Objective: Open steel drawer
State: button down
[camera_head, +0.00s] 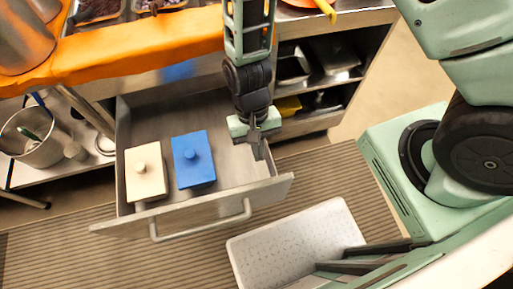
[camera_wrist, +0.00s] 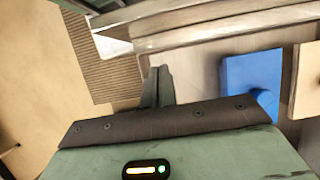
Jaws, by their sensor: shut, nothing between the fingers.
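The steel drawer (camera_head: 190,216) stands pulled out from under the counter in the head view, with its bar handle (camera_head: 201,228) on the front panel. Inside it lie a cream lidded box (camera_head: 146,184) and a blue lidded box (camera_head: 193,160), each with a round knob. My gripper (camera_head: 258,150) is shut and empty at the drawer's right side, apart from the handle. In the wrist view my gripper's fingers (camera_wrist: 158,85) are together near the drawer's edge, and the blue box (camera_wrist: 250,82) shows to the right. I cannot tell whether the fingers touch the drawer wall.
Open shelves with trays (camera_head: 335,60) are at the right. A metal pot (camera_head: 30,137) stands on a low shelf at the left. A ribbed mat (camera_head: 60,250) covers the floor in front.

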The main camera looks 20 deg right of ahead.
jog(key=w+v, duration=0.1)
jog(key=v, duration=0.9)
jog(key=shift+w, duration=0.1)
jog(key=s+d+r+n+t+p, duration=0.1)
jog(key=s+r+n, duration=0.3)
jog(key=r, duration=0.6)
jog(key=s+d+r+n+t+p, duration=0.1)
jog(key=s+r+n+t+p, duration=0.2)
jog(key=r, duration=0.7)
jog(key=shift+s+d+r+n, duration=0.3)
jog(key=shift+s+n, duration=0.15)
jog(key=shift+n, duration=0.45)
